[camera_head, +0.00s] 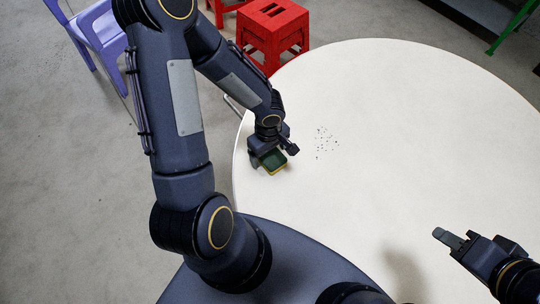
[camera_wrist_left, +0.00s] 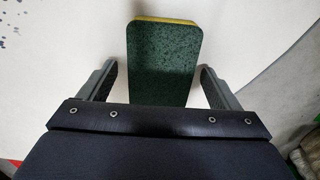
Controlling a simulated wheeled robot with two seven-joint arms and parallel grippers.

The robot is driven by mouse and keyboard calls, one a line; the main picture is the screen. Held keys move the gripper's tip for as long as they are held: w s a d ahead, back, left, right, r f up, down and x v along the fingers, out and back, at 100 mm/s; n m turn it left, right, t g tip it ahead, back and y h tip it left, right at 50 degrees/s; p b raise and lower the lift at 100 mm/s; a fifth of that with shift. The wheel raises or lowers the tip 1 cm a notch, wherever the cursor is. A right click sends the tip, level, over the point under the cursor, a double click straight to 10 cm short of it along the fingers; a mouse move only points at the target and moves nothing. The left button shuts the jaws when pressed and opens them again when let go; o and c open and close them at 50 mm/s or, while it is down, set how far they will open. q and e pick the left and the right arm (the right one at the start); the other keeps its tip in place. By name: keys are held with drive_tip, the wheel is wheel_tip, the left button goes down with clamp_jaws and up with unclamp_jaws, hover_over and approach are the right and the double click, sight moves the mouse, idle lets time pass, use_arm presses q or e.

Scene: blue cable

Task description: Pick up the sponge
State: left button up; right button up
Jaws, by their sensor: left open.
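The sponge (camera_head: 275,161) lies on the white round table near its left edge, with a dark green top and a yellow layer under it. In the left wrist view the sponge (camera_wrist_left: 163,62) lies lengthwise between the fingers, its near end hidden by the gripper body. My left gripper (camera_head: 273,158) is open around the sponge, one finger on each side. In the left wrist view my left gripper (camera_wrist_left: 160,85) shows a gap between each finger and the sponge. My right gripper (camera_head: 450,240) is over the table's lower right, apart from the sponge; its jaw gap is unclear.
The white table (camera_head: 400,120) is mostly bare. Small dark crumbs (camera_head: 326,141) lie scattered right of the sponge. A red stool (camera_head: 272,35) stands behind the table's edge, and a lavender chair (camera_head: 95,35) stands at the upper left.

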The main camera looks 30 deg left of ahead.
use_arm(q)
drive_tip(key=shift+f, duration=0.1)
drive_tip(key=shift+c, duration=0.4)
drive_tip(key=c, duration=1)
drive_tip(key=shift+r, duration=0.75)
drive_tip(key=s+d+r, duration=0.1)
drive_tip(key=s+r, duration=0.3)
drive_tip(key=s+d+r, duration=0.1)
drive_tip(key=s+r, duration=0.2)
drive_tip(key=s, duration=0.2)
drive_tip(key=s+d+r, duration=0.1)
drive_tip(key=s+r, duration=0.3)
drive_tip(key=shift+s+r, duration=0.3)
drive_tip(key=shift+s, duration=0.1)
